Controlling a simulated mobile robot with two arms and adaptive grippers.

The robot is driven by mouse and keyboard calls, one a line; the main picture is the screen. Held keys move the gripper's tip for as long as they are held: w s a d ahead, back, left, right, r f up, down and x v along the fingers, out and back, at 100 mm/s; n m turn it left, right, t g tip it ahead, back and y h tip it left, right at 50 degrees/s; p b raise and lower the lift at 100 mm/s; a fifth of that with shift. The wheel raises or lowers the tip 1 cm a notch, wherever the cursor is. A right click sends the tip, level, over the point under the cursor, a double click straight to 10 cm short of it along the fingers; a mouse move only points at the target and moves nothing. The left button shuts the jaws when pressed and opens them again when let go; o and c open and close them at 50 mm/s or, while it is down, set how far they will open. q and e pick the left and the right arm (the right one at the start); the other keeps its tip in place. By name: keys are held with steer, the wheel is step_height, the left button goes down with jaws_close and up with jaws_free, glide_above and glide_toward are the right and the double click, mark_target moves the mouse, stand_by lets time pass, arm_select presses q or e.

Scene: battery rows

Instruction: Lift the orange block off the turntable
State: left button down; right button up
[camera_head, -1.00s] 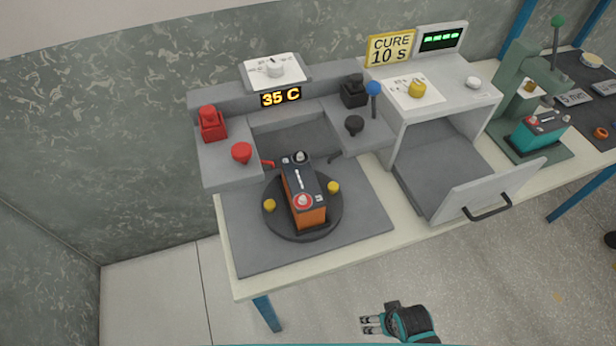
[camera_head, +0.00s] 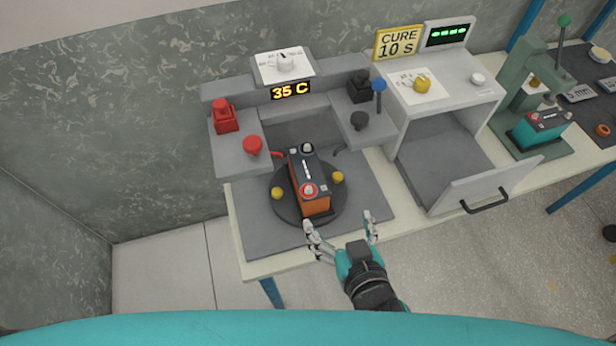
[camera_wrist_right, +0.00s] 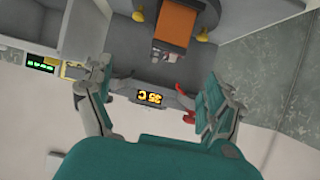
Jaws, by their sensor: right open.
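The orange block (camera_head: 317,205) has a dark top with a red-ringed terminal and a black one. It stands upright on the round dark turntable (camera_head: 284,211), between two yellow knobs. My right gripper (camera_head: 341,222) is open and empty in front of the block, over the front edge of the mat, apart from the block. In the right wrist view the orange block (camera_wrist_right: 175,24) is at the top, beyond the spread fingers (camera_wrist_right: 155,100). My left gripper is not in view.
A grey station with a 35 C display (camera_head: 290,91), red knobs (camera_head: 252,146) and black knobs surrounds the turntable's back. To the right, a cure oven (camera_head: 450,160) has its door open. A green press (camera_head: 520,100) holds a teal block (camera_head: 538,129).

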steer(key=a+r, duration=0.1)
steer(key=a, duration=0.1)
steer(key=p, duration=0.3)
glide_toward(309, 172)
steer(key=shift+y, duration=0.3)
steer(key=x, duration=0.4)
steer(key=shift+a+f, duration=0.1)
steer(key=shift+f, duration=0.05)
steer(key=x, duration=0.2)
steer(key=p+x, duration=0.1)
steer(key=x, duration=0.2)
steer(key=shift+w+d+f, duration=0.1)
steer(key=shift+w+d, duration=0.1)
steer(key=shift+w, duration=0.15)
steer(key=shift+s, duration=0.1)
steer(key=c, duration=1.7)
steer(key=shift+r+t, duration=0.25)
steer(key=shift+t, duration=0.05)
steer(key=shift+c, duration=0.3)
